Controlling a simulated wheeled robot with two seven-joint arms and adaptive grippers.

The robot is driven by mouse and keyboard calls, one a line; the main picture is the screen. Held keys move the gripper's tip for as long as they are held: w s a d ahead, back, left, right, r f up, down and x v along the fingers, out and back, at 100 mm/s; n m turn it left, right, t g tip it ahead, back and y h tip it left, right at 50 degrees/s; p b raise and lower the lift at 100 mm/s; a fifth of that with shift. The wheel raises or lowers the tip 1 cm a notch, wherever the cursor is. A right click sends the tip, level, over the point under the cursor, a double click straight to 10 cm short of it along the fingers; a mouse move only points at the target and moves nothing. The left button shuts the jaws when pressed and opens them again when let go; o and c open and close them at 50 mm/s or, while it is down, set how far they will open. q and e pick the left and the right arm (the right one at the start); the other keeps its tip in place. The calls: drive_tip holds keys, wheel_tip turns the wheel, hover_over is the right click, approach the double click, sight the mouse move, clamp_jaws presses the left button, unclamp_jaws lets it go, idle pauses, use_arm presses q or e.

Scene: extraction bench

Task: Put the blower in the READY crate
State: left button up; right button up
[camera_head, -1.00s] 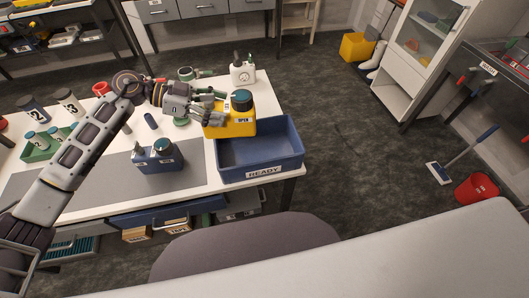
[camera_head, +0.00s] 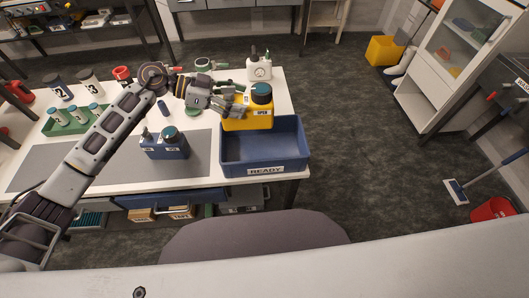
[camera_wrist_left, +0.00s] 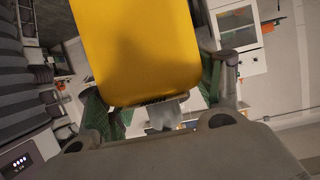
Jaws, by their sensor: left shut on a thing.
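The blower (camera_head: 246,121) is a yellow boxy unit with a dark round cap and an OPEN label. My left gripper (camera_head: 238,109) is shut on it from the left and holds it upright. In the head view the blower overlaps the back left rim of the READY crate; its exact height above the rim is hard to tell. The READY crate (camera_head: 235,170) is a blue open bin at the bench's right end, and its visible floor is empty. In the left wrist view the yellow body (camera_wrist_left: 145,50) fills the space between the green-padded fingers. My right gripper is out of view.
A blue unit with a teal cap (camera_head: 165,148) stands left of the crate on a grey mat (camera_head: 60,160). A white container (camera_head: 259,69) stands behind the blower. A green tray (camera_head: 75,123) with several jars is at the left.

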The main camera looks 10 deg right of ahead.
use_arm(q)
drive_tip(key=shift+w+a+r, duration=0.1)
drive_tip(key=shift+a, duration=0.1)
drive_tip(key=shift+d, duration=0.1)
idle(0.4)
wheel_tip(320, 180, down, 14)
idle(0.6)
drive_tip(key=shift+f+b, duration=0.35)
drive_tip(key=shift+f, duration=1.65)
drive_tip(key=o, duration=1.4)
drive_tip(key=shift+f, duration=0.15)
